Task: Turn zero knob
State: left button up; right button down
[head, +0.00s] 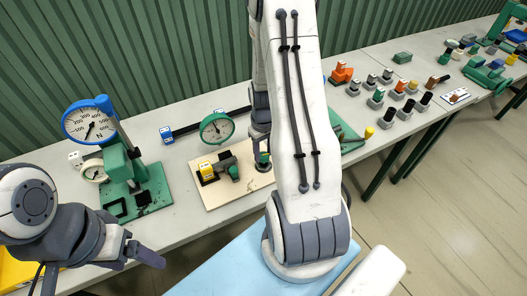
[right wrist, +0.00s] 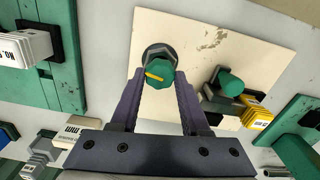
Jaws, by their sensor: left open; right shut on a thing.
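A green knob with a yellow pointer line (right wrist: 160,73) sits on a dark hex base at the edge of a cream board (right wrist: 200,40). My right gripper (right wrist: 160,88) is shut on this knob, one finger on each side of it. In the right wrist view the yellow line points left and slightly down. In the head view the cream board (head: 225,198) carries a round green-rimmed gauge (head: 217,128); my right arm covers part of the board's right side. My left gripper (head: 140,250) is open and empty, in front of the table's near edge.
A second green knob (right wrist: 231,84) and a yellow block (right wrist: 257,117) stand on the same board. A green stand with a blue-rimmed dial (head: 90,121) is on the left. Several small fittings (head: 385,95) stand on the right.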

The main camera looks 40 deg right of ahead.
aim_at(263, 155)
dwell(0.3)
jog(key=shift+c, duration=1.9)
grip_release()
jog(key=shift+r, duration=0.1)
notch_tip(263, 155, up, 10)
jog(key=b, duration=0.1)
jog(key=shift+r, duration=0.2)
